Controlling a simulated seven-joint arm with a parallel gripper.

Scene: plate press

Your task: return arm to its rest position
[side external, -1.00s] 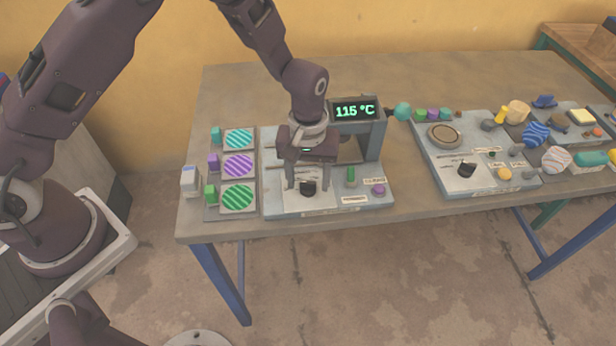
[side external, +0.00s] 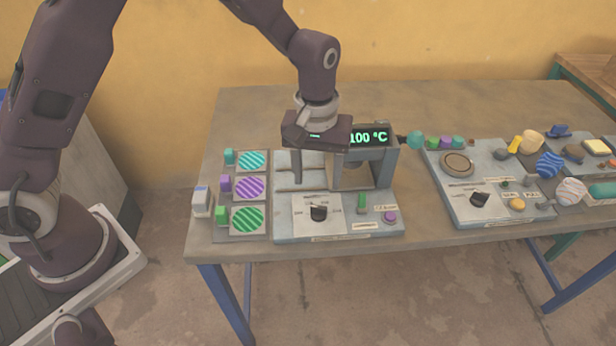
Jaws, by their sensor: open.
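My gripper (side external: 312,175) hangs fingers down over the back left part of the plate press (side external: 300,222), beside the display housing. Its fingers are apart with nothing seen between them. The press has a black knob (side external: 318,213) on a white dial panel, a green switch (side external: 362,201) and a purple button (side external: 390,216). Its display (side external: 368,137) reads 100 °C in green, with its left edge partly covered by my gripper. My gripper is clear of the knob. Part of the press behind my fingers is hidden.
Three striped discs, teal (side external: 251,160), purple (side external: 249,187) and green (side external: 247,219), lie at the left. A second panel (side external: 465,205) with a round plate and knob stands right. Several small objects crowd the right end. The table's (side external: 400,97) back strip is clear.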

